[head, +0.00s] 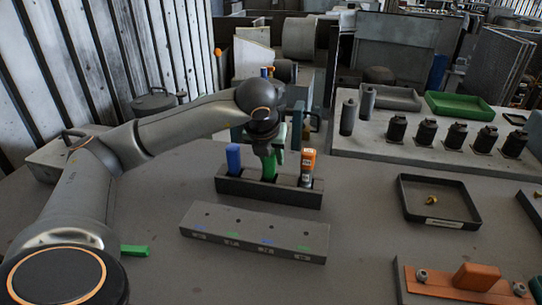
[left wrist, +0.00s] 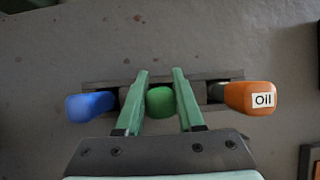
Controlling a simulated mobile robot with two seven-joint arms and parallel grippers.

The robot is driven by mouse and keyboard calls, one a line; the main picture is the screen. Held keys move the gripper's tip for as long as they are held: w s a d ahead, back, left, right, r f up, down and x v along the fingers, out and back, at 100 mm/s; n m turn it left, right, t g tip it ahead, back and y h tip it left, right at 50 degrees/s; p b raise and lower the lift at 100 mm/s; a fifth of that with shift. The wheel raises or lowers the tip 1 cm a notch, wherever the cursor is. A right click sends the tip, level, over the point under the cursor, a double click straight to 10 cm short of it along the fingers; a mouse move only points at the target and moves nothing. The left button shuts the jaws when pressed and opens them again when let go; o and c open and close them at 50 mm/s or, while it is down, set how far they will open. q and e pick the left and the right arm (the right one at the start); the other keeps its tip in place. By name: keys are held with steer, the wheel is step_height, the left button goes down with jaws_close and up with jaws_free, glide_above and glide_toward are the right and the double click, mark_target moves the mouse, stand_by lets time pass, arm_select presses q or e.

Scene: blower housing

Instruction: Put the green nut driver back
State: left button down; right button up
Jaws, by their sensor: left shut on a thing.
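The green nut driver (head: 268,168) stands upright at the middle of the dark rack (head: 270,193). Its round green handle top (left wrist: 160,102) shows between my fingers in the left wrist view. My left gripper (head: 272,150) comes down from above and is shut on the handle. I cannot tell how deep the driver sits in its slot. A blue-handled tool (head: 233,157) stands in the rack on the left. An orange-topped oil bottle (head: 308,165) stands in it on the right. My right gripper is not in view.
A grey block with holes and coloured marks (head: 254,236) lies in front of the rack. A green piece (head: 135,250) lies beside my left arm. A black tray (head: 438,202) with a small brass part and an orange fixture (head: 470,280) are at the right.

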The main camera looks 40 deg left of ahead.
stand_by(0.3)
arm_select(q)
steer(key=shift+c, duration=2.2)
jaws_free()
steer(key=o, duration=0.4)
steer(key=shift+o, duration=0.2)
step_height(320, 180, up, 8)
steer(key=p, duration=0.5)
